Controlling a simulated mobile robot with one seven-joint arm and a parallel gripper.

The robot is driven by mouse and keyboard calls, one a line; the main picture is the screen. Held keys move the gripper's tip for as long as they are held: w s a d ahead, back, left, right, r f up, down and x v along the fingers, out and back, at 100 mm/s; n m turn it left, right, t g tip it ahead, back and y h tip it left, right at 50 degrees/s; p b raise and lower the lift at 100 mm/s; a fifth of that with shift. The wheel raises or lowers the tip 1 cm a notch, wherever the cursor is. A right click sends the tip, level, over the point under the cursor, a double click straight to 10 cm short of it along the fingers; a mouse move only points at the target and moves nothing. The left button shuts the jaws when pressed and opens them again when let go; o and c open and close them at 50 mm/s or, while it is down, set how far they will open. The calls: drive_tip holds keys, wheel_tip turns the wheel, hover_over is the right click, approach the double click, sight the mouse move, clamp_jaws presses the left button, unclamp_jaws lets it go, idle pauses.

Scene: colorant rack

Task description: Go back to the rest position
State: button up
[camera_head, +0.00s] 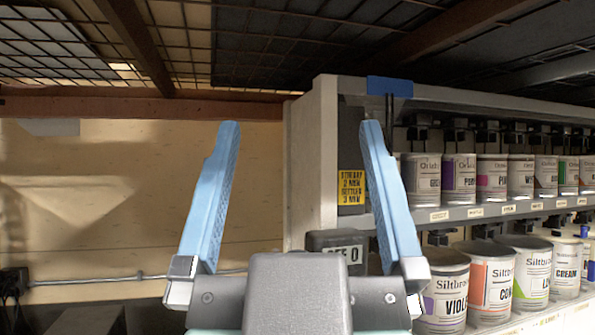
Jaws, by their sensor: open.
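My gripper (294,132) is in the middle of the view with its two blue fingers spread wide apart. Nothing is between the fingers, and it is open and empty. The right finger overlaps the left end of the colorant rack (312,160) in the picture. The left finger shows in front of the plain tan wall. The lower middle of the view is covered by my gripper's body.
The rack's upper shelf (470,212) holds several labelled cans, including a grey one (421,180). Larger cans, one marked VIOL (445,290), stand below. A yellow sign (351,187) is on the rack's end. Wire mesh (290,45) and beams hang overhead. The left side looks open.

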drive_tip(key=shift+f, duration=0.1)
wheel_tip(320, 180, down, 9)
drive_tip(key=b, duration=0.9)
drive_tip(key=shift+f, duration=0.15)
drive_tip(key=shift+a, duration=0.1)
